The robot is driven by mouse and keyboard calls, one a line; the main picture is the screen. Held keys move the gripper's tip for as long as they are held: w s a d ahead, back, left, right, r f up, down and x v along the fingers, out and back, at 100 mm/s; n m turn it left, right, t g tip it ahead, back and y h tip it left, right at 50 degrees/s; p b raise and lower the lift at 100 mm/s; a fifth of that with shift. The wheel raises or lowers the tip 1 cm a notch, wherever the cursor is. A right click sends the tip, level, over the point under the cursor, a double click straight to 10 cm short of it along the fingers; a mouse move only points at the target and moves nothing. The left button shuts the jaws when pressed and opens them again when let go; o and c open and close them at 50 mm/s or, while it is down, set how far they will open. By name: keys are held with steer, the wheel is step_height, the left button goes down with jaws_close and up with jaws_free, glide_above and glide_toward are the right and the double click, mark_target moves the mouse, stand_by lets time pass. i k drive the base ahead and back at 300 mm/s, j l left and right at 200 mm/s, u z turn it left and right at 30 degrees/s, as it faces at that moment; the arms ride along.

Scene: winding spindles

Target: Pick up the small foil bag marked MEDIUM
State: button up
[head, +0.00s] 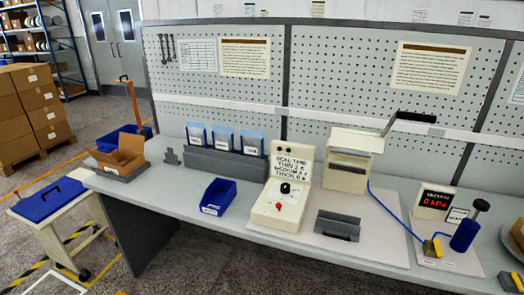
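Three small bluish foil bags stand upright in a grey rack (222,163) at the back of the workbench. They are the left bag (197,135), the middle bag (223,139) and the right bag (252,144). Each has a small white label low on its front, too small to read, so I cannot tell which is marked MEDIUM. The lower parts of the bags are hidden by the rack. My gripper is not in view.
A blue bin (217,197) sits in front of the rack. An open cardboard box (121,155) is at the left end. The bench's left front is clear.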

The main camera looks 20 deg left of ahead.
mark_target(223, 136)
steer(key=i+j, duration=0.2)
steer(key=j, duration=0.2)
steer(key=i+j, duration=0.45)
steer(key=j, duration=0.3)
steer(key=i+j, duration=0.25)
steer(key=j, duration=0.15)
